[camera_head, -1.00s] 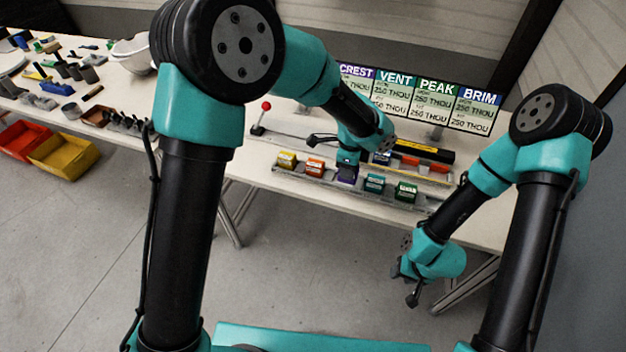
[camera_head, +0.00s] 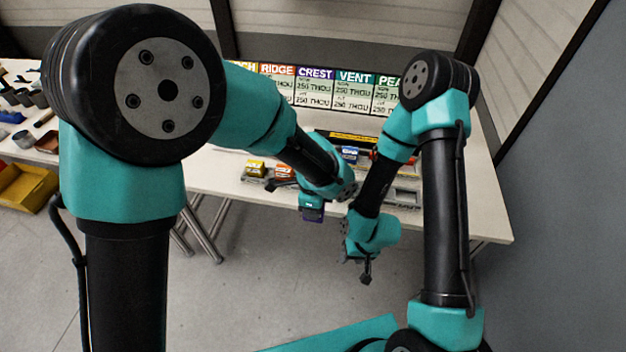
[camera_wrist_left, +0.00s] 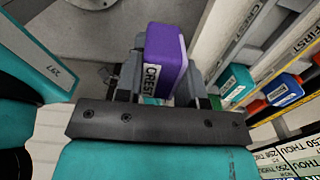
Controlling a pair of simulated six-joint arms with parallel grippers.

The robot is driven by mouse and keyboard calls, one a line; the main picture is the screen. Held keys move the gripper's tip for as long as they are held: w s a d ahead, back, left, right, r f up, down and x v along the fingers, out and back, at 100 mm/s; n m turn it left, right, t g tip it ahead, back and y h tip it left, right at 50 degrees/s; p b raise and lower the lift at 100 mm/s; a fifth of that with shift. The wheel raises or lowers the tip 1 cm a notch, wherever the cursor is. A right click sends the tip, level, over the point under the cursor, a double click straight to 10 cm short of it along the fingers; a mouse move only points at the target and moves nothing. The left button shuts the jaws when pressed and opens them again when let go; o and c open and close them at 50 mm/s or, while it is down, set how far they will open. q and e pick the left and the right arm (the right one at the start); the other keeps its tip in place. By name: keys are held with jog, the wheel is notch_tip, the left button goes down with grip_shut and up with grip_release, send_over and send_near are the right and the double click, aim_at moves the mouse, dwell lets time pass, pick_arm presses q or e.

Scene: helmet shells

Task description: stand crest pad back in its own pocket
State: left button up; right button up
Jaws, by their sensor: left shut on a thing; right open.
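The crest pad (camera_wrist_left: 166,60) is a purple block with a white CREST label; in the left wrist view it sits between the two fingers of my left gripper (camera_wrist_left: 162,82), which is shut on it. In the head view the dark purple pad (camera_head: 312,213) hangs below my left gripper (camera_head: 312,200), appearing near the table's front edge. My right gripper (camera_head: 362,265) is open and empty, in front of the table and to the right of the pad. The pad's own pocket cannot be made out; my arms hide much of the pad rack (camera_head: 405,197).
A yellow pad (camera_head: 255,168) and an orange pad (camera_head: 284,172) stand in the rack's left part. A blue pad (camera_head: 349,154) is farther back. The left wrist view shows a green pad (camera_wrist_left: 236,86) right of the grippers. Name cards (camera_head: 315,88) line the back.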

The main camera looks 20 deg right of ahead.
pick_arm(q)
jog(key=w+d, duration=0.1)
jog(key=w, duration=0.3)
jog(key=w+d+f, duration=0.1)
jog(key=w, duration=0.4)
jog(key=w+d, duration=0.2)
jog(key=w, duration=0.3)
jog(key=shift+w+f, duration=0.15)
jog(key=shift+f, duration=0.05)
jog(key=shift+w, duration=0.1)
jog(key=shift+w+d+f, duration=0.1)
jog(key=shift+w+f, duration=0.1)
jog(key=shift+f, duration=1.6)
jog(key=shift+f, duration=0.15)
jog(key=o, duration=0.9)
